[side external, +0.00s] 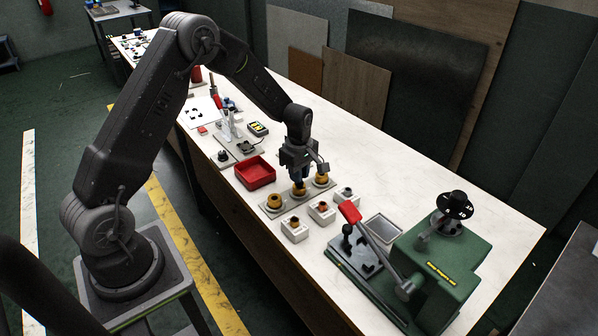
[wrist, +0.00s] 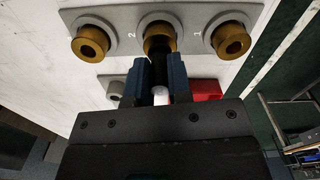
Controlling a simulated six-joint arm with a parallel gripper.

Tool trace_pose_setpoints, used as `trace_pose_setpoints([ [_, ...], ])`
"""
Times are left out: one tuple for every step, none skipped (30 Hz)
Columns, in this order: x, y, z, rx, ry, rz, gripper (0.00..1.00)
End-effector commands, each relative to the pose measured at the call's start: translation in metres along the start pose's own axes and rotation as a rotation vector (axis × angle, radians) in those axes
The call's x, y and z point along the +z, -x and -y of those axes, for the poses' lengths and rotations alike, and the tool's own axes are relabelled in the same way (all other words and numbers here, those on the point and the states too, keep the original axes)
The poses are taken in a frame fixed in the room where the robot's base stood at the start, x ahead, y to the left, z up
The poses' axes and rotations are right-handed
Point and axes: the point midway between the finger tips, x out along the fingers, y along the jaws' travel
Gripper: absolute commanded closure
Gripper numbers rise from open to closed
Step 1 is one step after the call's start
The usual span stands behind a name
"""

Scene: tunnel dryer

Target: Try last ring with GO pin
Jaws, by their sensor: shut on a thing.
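Three brass rings sit on round seats along a grey plate (wrist: 185,20): one at the left (wrist: 90,42), a middle one (wrist: 158,36) and one at the right (wrist: 231,40). My gripper (wrist: 157,75) is shut on a dark upright pin (wrist: 160,62) with a pale end, apparently the GO pin. In the side view my gripper (side external: 299,178) is directly over the middle ring (side external: 299,189). The pin lines up with the middle ring's bore. The fingers hide its lower end, so I cannot tell how deep it sits.
White blocks (side external: 294,231) (side external: 321,212) stand in a row in front of the plate. A red tray (side external: 255,173) is to its left. A green press (side external: 440,265) with a red-handled lever (side external: 350,212) and a grey tray (side external: 383,229) stand right.

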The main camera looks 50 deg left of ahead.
Motion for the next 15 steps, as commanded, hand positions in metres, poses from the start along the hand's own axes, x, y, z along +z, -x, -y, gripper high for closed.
trace_pose_setpoints([
  [0.0,-0.0008,-0.0002,0.0,0.0,0.0,1.0],
  [0.0,-0.0012,-0.0001,0.0,0.0,0.0,1.0],
  [0.0,-0.0018,-0.0001,0.0,0.0,0.0,1.0],
  [0.0,-0.0022,-0.0001,0.0,0.0,0.0,1.0],
  [0.0,-0.0026,-0.0001,0.0,0.0,0.0,1.0],
  [0.0,-0.0032,-0.0001,0.0,0.0,0.0,1.0],
  [0.0,-0.0036,-0.0001,0.0,0.0,0.0,1.0],
  [0.0,-0.004,-0.0001,0.0,0.0,0.0,1.0],
  [0.0,-0.0046,0.0,0.0,0.0,0.0,1.0],
  [0.0,-0.005,0.0,0.0,0.0,0.0,1.0],
  [0.0,-0.0053,-0.0001,0.0,0.0,0.0,1.0],
  [0.0,-0.0059,-0.0001,0.0,0.0,0.0,1.0],
  [0.0,-0.0063,-0.0001,0.0,0.0,0.0,1.0],
  [0.0,-0.0067,-0.0001,0.0,0.0,0.0,1.0],
  [0.0,-0.0073,-0.0001,0.0,0.0,0.0,1.0],
])
